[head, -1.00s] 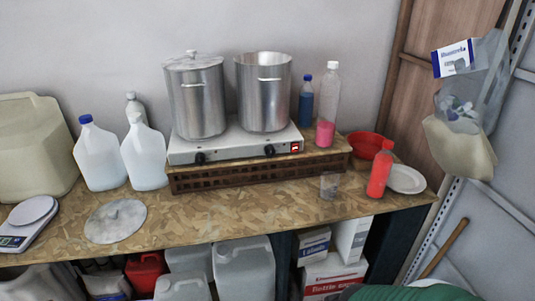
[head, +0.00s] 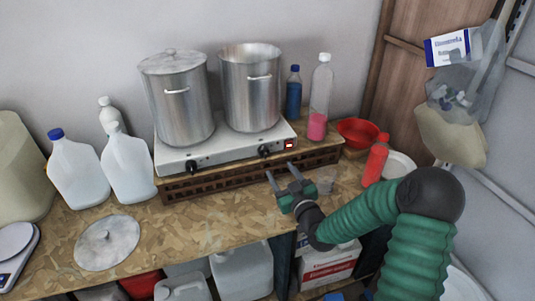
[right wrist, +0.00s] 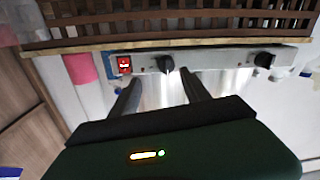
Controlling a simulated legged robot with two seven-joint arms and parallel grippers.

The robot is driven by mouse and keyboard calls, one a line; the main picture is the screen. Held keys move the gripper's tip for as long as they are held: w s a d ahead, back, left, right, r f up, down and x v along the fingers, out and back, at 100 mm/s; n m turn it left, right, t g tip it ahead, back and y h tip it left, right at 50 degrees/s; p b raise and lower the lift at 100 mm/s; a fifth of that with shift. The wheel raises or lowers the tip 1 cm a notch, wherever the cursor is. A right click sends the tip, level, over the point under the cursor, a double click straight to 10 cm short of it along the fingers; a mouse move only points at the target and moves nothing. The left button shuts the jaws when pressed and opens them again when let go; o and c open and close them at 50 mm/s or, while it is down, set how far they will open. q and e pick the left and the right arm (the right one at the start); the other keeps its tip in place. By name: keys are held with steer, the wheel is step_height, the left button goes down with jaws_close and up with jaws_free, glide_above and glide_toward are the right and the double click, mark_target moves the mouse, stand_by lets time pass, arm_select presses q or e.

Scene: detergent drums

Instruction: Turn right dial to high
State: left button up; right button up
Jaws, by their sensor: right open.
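The white hotplate (head: 225,148) stands on a slatted wooden riser. Its black right dial (head: 264,151) is on the front panel, left of a red lit switch (head: 288,145). Its black left dial (head: 191,167) is further left. My right gripper (head: 280,170) is open and empty, its fingers pointing toward the panel just in front of the right dial. In the right wrist view, which looks upside down, the right dial (right wrist: 166,64) appears between and beyond the fingertips, apart from them. The dial's setting marks are too small to read. My left gripper is out of view.
Two metal pots (head: 180,98) stand on the hotplate. A clear cup (head: 325,180), a red bottle (head: 375,160) and a red bowl (head: 358,131) are right of the riser, near my right arm. White jugs (head: 127,165) and a round lid (head: 107,242) are at left.

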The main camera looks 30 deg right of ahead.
mark_target(266, 156)
steer(key=w, duration=0.5)
steer(key=w+a+r+p, duration=0.1)
steer(key=w, duration=0.2)
steer(key=shift+w+d, duration=0.15)
steer(key=shift+w, duration=0.15)
steer(key=shift+w+d+f, duration=0.1)
steer(key=shift+w+d, duration=0.05)
steer(key=shift+w, duration=0.1)
steer(key=shift+w+d+f, duration=0.15)
steer(key=shift+d+f, duration=0.2)
steer(key=shift+d, duration=0.35)
steer(key=shift+c, duration=1.4)
steer(key=shift+a+r, duration=0.2)
steer(key=shift+a, duration=0.3)
steer(key=c, duration=0.7)
jaws_close()
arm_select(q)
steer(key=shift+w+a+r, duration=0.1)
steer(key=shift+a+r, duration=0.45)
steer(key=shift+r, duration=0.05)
arm_select(e)
steer(key=shift+d, duration=0.15)
